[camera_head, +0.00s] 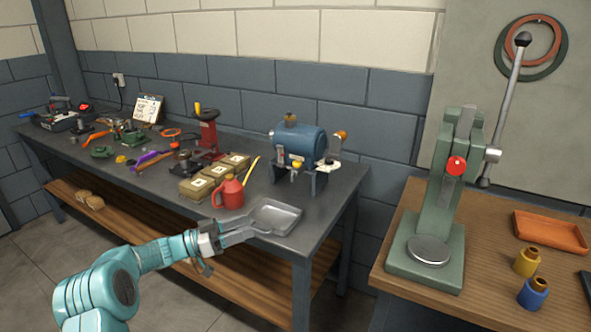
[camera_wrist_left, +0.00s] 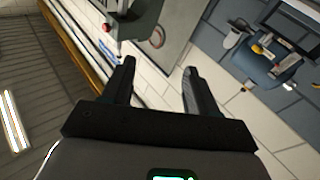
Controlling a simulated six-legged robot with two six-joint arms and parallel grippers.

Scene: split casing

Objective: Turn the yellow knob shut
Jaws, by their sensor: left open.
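A small yellow knob (camera_head: 297,165) sits low on the front of a blue tank-shaped machine (camera_head: 301,143) on the grey bench. The blue machine also shows at the upper right in the left wrist view (camera_wrist_left: 262,68), with small yellow parts on it; I cannot tell which is the knob. My left gripper (camera_head: 254,230) is open and empty. It is in front of and below the machine, by the front edge of the bench near a metal tray, well apart from the knob. In the left wrist view its two fingers (camera_wrist_left: 160,72) are spread with nothing between. My right gripper is not seen.
The grey metal tray (camera_head: 278,216) lies at the bench front, beside a red oil can (camera_head: 229,193) with a yellow spout. Tan boxes (camera_head: 198,186) stand left of the can. A green lever press (camera_head: 437,215) stands on the wooden table at right.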

